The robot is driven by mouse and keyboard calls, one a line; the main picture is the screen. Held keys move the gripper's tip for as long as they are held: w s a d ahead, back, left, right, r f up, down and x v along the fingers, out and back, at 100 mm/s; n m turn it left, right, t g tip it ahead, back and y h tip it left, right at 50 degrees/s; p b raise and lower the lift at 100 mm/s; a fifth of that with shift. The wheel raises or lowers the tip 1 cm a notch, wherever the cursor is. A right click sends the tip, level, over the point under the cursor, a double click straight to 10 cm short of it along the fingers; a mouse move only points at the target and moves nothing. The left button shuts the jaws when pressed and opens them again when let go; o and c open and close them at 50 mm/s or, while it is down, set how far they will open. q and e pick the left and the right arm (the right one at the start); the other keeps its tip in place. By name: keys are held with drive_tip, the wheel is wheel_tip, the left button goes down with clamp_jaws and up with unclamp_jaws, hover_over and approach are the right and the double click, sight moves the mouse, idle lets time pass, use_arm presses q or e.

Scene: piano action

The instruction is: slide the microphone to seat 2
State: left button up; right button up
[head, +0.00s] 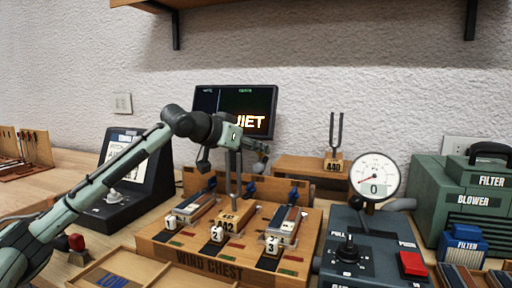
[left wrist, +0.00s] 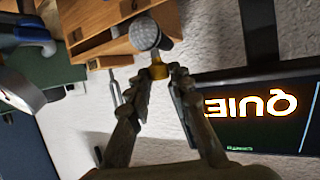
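The microphone (left wrist: 146,34) has a round grey mesh head and a yellow collar and shows in the left wrist view. My left gripper (left wrist: 160,72) has its fingertips drawn in on both sides of the collar, and they look shut on it. In the head view my left gripper (head: 262,157) is above the back of the wind chest (head: 196,262), and the microphone is too small to make out clearly there. Number blocks on the chest front include block 2 (head: 216,234). My right gripper is not in view.
A tuning fork block marked 442 (head: 229,226) stands mid-chest, its fork rising near my left arm. A 440 fork block (head: 334,165) is behind right. A gauge (head: 374,175) stands right of the chest. A screen (head: 207,103) is behind. A wooden tray (head: 140,262) lies front left.

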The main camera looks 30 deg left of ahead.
use_arm(q)
drive_tip(key=shift+o, duration=0.6)
drive_tip(key=shift+s, duration=0.2)
drive_tip(key=v, duration=1.1)
drive_tip(key=shift+s+r, duration=0.25)
